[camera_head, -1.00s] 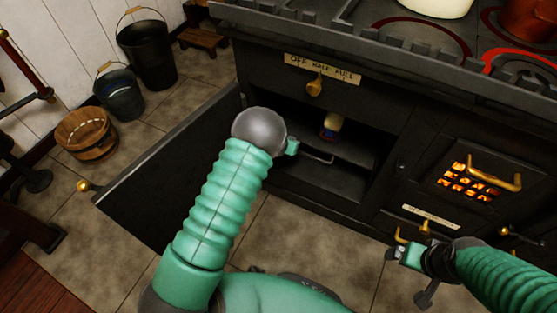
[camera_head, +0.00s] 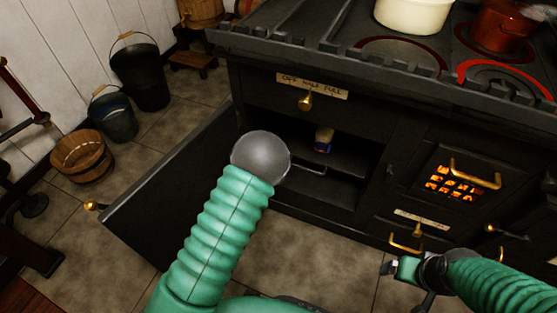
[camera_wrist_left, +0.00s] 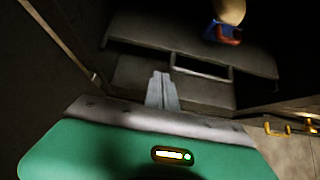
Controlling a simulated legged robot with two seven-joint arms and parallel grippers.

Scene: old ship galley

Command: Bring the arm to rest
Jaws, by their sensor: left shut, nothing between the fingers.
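My left arm (camera_head: 222,228) reaches up toward the open oven compartment (camera_head: 345,160) of the black stove. Its gripper is hidden behind the grey wrist ball in the head view. In the left wrist view my left gripper (camera_wrist_left: 162,90) has its two fingers together, with nothing between them, in front of the compartment's shelf. My right arm (camera_head: 505,280) comes in from the lower right. Its gripper (camera_head: 402,270) hangs low in front of the stove; its fingers are too small and dark to read.
A small item with a pale top and blue base (camera_head: 323,140) stands on the shelf. The open door (camera_head: 170,195) swings out left of my left arm. Buckets (camera_head: 140,72) and a wooden tub (camera_head: 82,157) stand at the left. A cream pot (camera_head: 415,14) sits on the stovetop.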

